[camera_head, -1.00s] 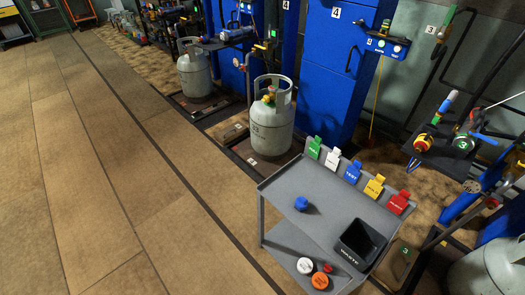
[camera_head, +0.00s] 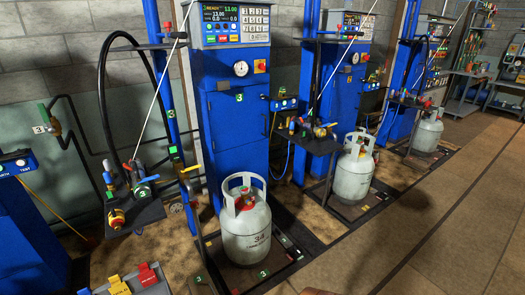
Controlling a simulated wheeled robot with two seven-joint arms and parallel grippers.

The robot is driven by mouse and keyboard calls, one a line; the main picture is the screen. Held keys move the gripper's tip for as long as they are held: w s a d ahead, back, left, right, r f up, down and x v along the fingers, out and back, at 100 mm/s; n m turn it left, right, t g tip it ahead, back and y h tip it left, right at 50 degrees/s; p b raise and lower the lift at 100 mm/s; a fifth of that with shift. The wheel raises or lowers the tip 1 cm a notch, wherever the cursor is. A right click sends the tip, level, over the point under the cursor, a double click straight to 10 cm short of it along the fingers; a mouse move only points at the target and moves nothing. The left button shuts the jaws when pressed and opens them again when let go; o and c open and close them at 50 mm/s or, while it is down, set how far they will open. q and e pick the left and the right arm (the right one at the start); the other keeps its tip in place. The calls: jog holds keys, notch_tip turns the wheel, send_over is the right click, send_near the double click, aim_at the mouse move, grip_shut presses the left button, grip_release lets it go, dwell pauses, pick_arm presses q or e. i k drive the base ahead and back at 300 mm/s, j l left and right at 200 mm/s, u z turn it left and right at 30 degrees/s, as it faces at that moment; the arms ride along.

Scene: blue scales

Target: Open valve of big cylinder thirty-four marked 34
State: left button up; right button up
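The grey gas cylinder marked 34 (camera_head: 247,243) stands upright on the scale platform at station 3, below the blue cabinet. Its valve (camera_head: 246,202), with a red part showing, sits inside the carrying collar at the top. The collar partly hides it, and I cannot tell whether it is open or shut. Neither of my grippers shows in the head view.
A shelf with hoses and valve fittings (camera_head: 138,212) is left of the cylinder. The grey trolley (camera_head: 152,288) with yellow and red tags is at the bottom left. More cylinders (camera_head: 353,178) stand on scales to the right. The floor (camera_head: 440,225) at right is clear.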

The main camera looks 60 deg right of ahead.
aim_at(244, 189)
jog(key=z, duration=1.85)
jog(key=i+l+u, duration=0.25)
jog(key=i+l, duration=1)
